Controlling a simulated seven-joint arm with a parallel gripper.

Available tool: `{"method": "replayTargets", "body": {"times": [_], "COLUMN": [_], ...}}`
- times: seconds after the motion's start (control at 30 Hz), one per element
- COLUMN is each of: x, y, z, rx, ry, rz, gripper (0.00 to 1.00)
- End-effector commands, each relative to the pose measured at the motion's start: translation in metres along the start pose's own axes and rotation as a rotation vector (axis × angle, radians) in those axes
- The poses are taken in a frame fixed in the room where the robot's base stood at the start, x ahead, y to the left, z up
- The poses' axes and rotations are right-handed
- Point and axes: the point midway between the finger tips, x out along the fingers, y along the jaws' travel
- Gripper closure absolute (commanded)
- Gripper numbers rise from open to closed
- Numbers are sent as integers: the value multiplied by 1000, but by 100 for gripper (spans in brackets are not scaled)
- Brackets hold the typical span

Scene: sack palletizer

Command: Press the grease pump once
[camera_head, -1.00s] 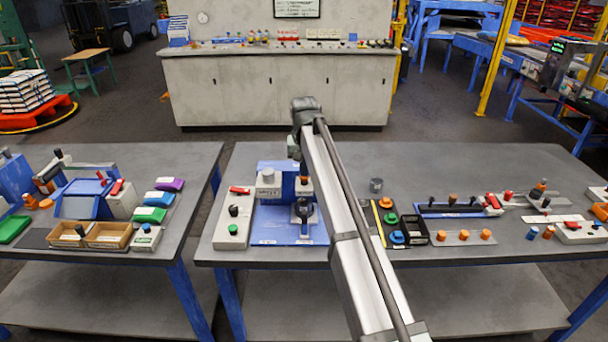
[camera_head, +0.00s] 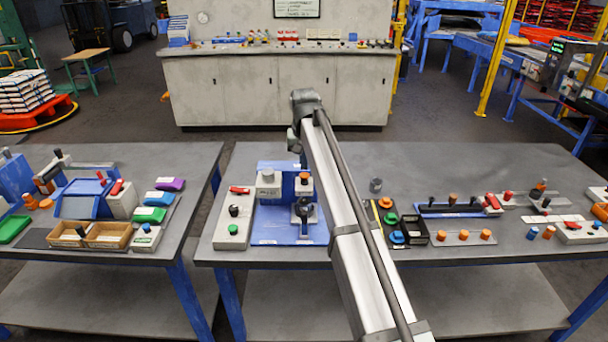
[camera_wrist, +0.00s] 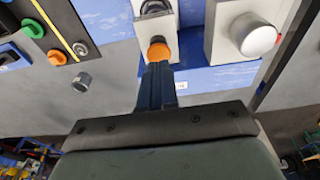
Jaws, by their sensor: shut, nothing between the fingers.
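An orange-capped plunger (camera_head: 304,178) stands on a grey block of the blue station (camera_head: 268,229) in the middle of the near table; I take it for the grease pump, though no label is legible. In the wrist view its orange cap (camera_wrist: 159,52) is directly at the tips of my gripper (camera_wrist: 157,68). The dark fingers are together and empty; whether they touch the cap I cannot tell. In the head view my gripper (camera_head: 302,158) hangs just above and behind the cap, partly hidden by my arm.
A grey block with a silver knob (camera_wrist: 257,38) stands beside the plunger. A control box (camera_head: 233,229) with a green button is left of the station. A small grey cylinder (camera_head: 376,185) and colored knobs (camera_head: 390,218) lie right of my arm. The rear middle tabletop is clear.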

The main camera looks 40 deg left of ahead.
Motion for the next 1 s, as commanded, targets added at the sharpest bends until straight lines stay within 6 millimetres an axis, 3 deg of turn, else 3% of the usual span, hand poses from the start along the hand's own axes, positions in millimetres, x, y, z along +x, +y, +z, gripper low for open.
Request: {"method": "replayTargets", "body": {"times": [0.7, 1.0], "x": [-57, -64], "y": [0, 0], "z": [-9, -10], "rx": [0, 0], "ry": [1, 0], "rz": [0, 0], "gripper": [100, 100]}}
